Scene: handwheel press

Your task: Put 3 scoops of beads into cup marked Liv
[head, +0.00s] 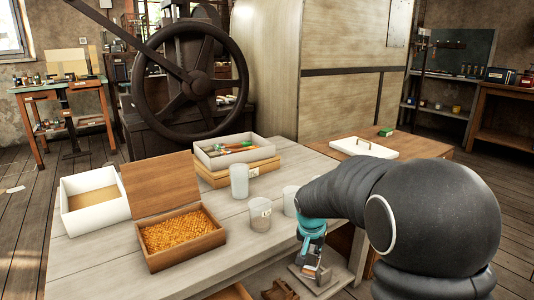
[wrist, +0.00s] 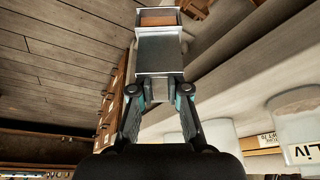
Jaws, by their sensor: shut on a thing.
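My gripper (head: 312,232) is in front of the table's right front edge, pointing down. In the wrist view, its fingers (wrist: 160,95) are shut on a grey metal scoop (wrist: 162,55). A brownish patch shows at the scoop's far end; I cannot tell whether it is beads. The cup marked Liv (wrist: 298,140) is at the right of the wrist view, apart from the gripper. In the head view, a labelled cup (head: 260,215) stands near the table front, its writing too small to read. Orange beads (head: 180,232) fill an open wooden box (head: 187,254).
A clear cup (head: 239,180) stands farther back, and another cup (head: 290,200) is partly behind my arm. A white box (head: 93,213) and a tray of tools (head: 240,158) are on the table (head: 212,262). A large handwheel (head: 188,85) rises behind. The front table strip is clear.

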